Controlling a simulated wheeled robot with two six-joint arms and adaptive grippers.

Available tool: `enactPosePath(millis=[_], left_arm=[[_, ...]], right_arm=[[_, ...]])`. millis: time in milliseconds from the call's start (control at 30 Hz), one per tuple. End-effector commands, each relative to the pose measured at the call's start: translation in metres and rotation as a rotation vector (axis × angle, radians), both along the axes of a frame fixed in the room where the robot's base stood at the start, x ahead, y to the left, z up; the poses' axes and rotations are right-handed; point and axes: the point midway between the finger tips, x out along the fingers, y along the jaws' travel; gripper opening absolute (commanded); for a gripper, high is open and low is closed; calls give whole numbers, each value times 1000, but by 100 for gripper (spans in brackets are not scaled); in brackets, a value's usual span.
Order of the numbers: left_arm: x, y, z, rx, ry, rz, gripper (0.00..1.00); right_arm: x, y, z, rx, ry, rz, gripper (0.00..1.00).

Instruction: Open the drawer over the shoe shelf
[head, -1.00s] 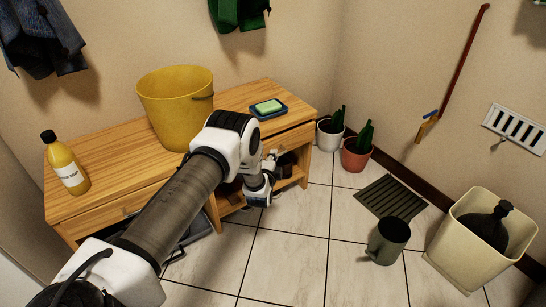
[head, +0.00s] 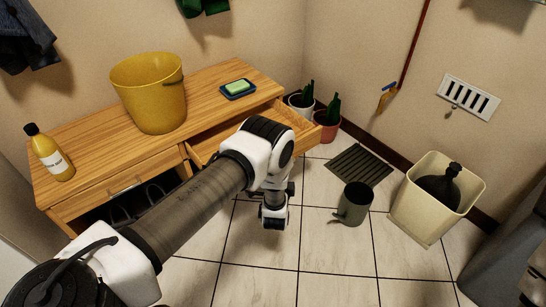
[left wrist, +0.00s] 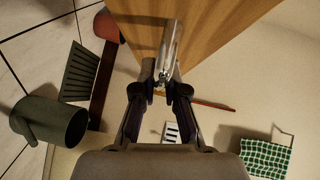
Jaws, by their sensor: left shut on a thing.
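The right-hand drawer (head: 299,119) of the wooden bench stands pulled out, with its inside partly showing in the head view. My arm covers much of its front and the shelf space beneath it. In the left wrist view, my left gripper (left wrist: 164,84) is shut on the metal drawer handle (left wrist: 170,48), which sticks out from the wooden drawer front (left wrist: 215,25). In the head view the fingertips and this handle are hidden behind my arm. My right gripper is not in view.
On the bench top (head: 95,132) stand a yellow bucket (head: 150,95), a bottle (head: 50,155) and a soap dish (head: 238,90). The left drawer (head: 115,185) is shut. Potted plants (head: 326,125), a green mug-shaped can (head: 353,205) and a cream bin (head: 410,205) stand to the right. Tiled floor in front is clear.

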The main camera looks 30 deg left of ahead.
Motion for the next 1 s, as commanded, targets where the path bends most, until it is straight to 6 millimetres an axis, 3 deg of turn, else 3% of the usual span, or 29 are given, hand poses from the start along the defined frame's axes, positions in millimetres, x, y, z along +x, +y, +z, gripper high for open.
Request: enactPosePath(millis=[200, 567, 600, 633, 1000], left_arm=[[-5, -12, 0, 0, 1, 0, 0], [-6, -13, -1, 0, 1, 0, 0], [-6, -13, -1, 0, 1, 0, 25], [-6, -13, -1, 0, 1, 0, 36], [-9, -15, 0, 0, 1, 0, 37]], right_arm=[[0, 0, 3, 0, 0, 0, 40], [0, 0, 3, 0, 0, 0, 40], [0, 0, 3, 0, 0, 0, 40], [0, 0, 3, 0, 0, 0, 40], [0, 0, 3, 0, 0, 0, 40]])
